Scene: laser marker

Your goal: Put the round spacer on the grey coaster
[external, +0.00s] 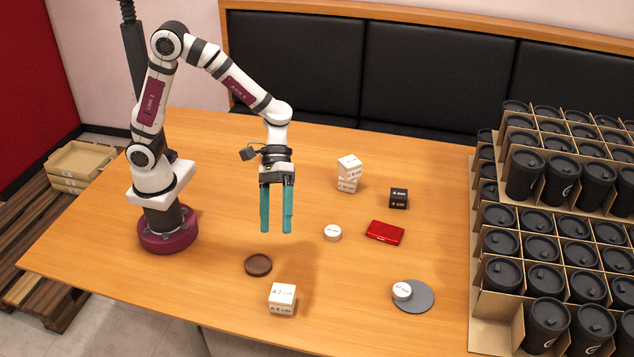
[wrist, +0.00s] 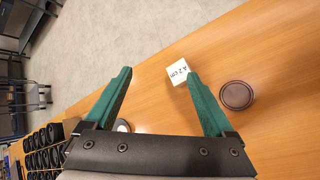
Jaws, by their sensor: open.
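One white round spacer (external: 332,233) lies on the bare table right of my gripper. Another white round spacer (external: 402,290) lies on the left part of the grey coaster (external: 422,299), near the table's front right. I cannot tell which one the task means. My gripper (external: 276,230) hangs above the table with its green fingers pointing down, open and empty. In the wrist view, my gripper (wrist: 158,78) has its fingers wide apart. There, a pale and grey round shape (wrist: 123,126) shows between the fingers near the gripper body, mostly hidden.
White blocks (external: 348,173), a black block (external: 398,198) and a red case (external: 385,232) stand farther back. Crates of black cups (external: 545,240) fill the right. The table between disc and coaster is partly clear.

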